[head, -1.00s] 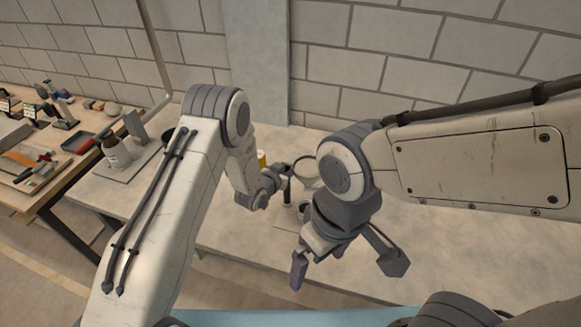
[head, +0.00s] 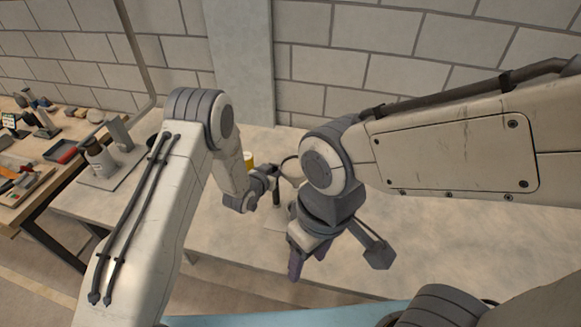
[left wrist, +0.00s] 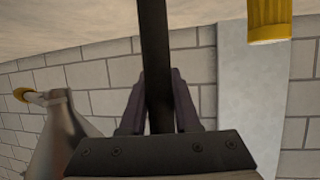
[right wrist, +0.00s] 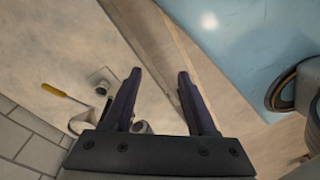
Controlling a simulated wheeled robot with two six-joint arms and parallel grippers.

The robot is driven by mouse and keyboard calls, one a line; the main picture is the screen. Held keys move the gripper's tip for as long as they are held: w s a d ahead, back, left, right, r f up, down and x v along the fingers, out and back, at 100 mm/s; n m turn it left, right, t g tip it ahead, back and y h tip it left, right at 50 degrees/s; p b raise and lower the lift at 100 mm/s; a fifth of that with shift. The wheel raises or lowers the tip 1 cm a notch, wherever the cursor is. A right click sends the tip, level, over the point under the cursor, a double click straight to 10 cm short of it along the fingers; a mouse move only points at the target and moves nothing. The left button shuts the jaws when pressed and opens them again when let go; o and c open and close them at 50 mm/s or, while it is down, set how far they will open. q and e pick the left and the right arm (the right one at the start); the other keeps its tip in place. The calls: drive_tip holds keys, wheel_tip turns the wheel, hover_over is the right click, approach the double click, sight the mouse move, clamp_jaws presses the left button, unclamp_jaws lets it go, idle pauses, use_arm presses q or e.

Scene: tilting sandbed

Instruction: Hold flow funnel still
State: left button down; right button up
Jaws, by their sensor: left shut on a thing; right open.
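My left gripper (head: 270,180) is shut on a dark upright bar (left wrist: 154,60), which runs between its fingers in the left wrist view. A grey cone-shaped funnel (left wrist: 66,140) shows beside that grip in the left wrist view, at the lower left. I cannot tell how the bar joins the funnel. My right gripper (head: 305,260) is open and empty, nearer to me than the left one. Its two fingers (right wrist: 156,92) stand apart with nothing between them in the right wrist view.
A yellow cylinder (head: 249,160) stands on the pale table behind my left gripper. The table's right side is clear.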

drive_tip(key=w, duration=0.2)
drive_tip(key=w+a+r, duration=0.1)
drive_tip(key=shift+w+r+m, duration=0.1)
drive_tip(key=shift+w+m, duration=0.1)
drive_tip(key=shift+m, duration=0.1)
clamp_jaws()
drive_tip(key=w+r+m+g, duration=0.1)
drive_tip(key=w+r+m, duration=0.15)
drive_tip(key=w, duration=1.75)
drive_tip(key=w+d+f+m, duration=0.2)
drive_tip(key=w+d+f, duration=0.2)
drive_tip(key=w+d, duration=0.3)
drive_tip(key=w+d+f+m+g+h, duration=0.1)
drive_tip(key=w+d+f+m, duration=0.1)
drive_tip(key=w+d+f, duration=0.3)
drive_tip(key=w+d, duration=0.3)
drive_tip(key=w, duration=0.2)
drive_tip(key=shift+f, duration=0.1)
